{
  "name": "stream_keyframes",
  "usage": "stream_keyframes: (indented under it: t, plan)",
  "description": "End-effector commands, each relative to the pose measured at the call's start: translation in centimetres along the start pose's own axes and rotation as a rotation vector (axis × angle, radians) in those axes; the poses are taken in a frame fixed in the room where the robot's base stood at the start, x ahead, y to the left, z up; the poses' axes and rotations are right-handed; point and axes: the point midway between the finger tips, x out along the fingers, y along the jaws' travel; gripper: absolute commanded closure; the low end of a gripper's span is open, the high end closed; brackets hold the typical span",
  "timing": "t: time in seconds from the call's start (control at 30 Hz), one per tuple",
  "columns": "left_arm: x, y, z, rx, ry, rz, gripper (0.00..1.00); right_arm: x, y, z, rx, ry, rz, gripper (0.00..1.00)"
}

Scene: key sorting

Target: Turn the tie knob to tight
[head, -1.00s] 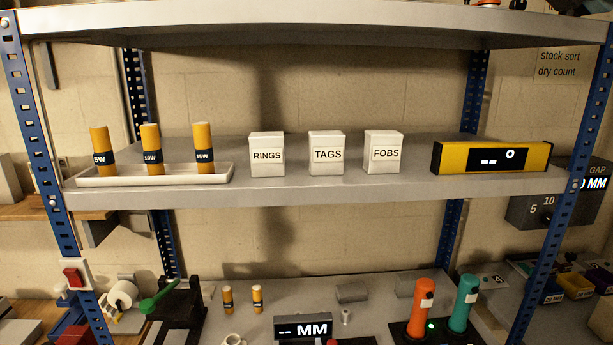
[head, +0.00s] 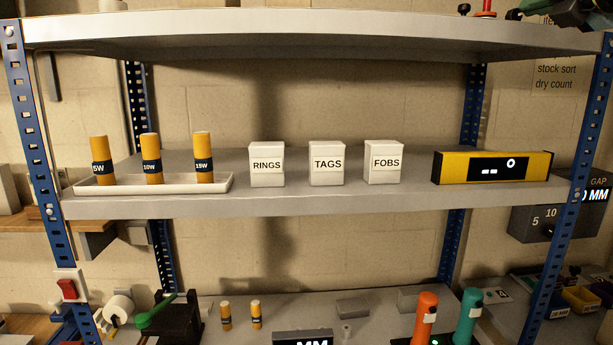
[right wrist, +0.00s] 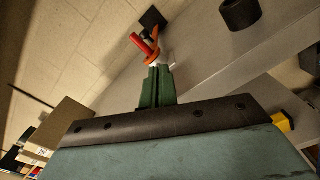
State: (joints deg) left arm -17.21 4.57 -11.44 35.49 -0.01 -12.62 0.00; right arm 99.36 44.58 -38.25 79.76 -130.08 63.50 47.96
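A small red-and-orange fitting (right wrist: 145,46) on a black base (right wrist: 152,19) shows beyond my right fingertips in the right wrist view. A red piece on the top shelf (head: 487,8) is cut off by the upper edge of the head view. No "tie" or "tight" marking is readable, so I cannot tell whether this is the tie knob. My right gripper (right wrist: 159,69) has its green fingers together. Its tips are close to the fitting's pale lower part; contact is unclear. The right gripper's green body shows at the head view's upper right corner. My left gripper is not in view.
The top shelf's front edge (head: 300,40) runs below the right arm. A black cylinder (right wrist: 240,14) stands on a grey surface. The middle shelf holds white boxes, a tray (head: 155,186) and a yellow display unit (head: 440,167). A blue post (head: 560,240) stands at right.

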Motion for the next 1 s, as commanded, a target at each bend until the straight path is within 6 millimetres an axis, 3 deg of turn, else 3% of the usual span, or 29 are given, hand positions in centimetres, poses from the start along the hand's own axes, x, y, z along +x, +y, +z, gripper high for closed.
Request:
stream_keyframes:
  t: [0.33, 0.67, 1.0]
  plan:
    - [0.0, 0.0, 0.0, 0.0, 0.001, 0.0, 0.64, 0.2, -0.1, -0.4, -0.001, 0.01, -0.004, 1.0]
    - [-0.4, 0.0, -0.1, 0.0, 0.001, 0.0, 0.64, -0.1, -0.5, 0.5, -0.001, 0.006, -0.003, 1.0]
    - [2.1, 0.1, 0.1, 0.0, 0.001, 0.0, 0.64, -3.9, -0.5, 0.4, -0.001, 0.001, -0.001, 1.0]
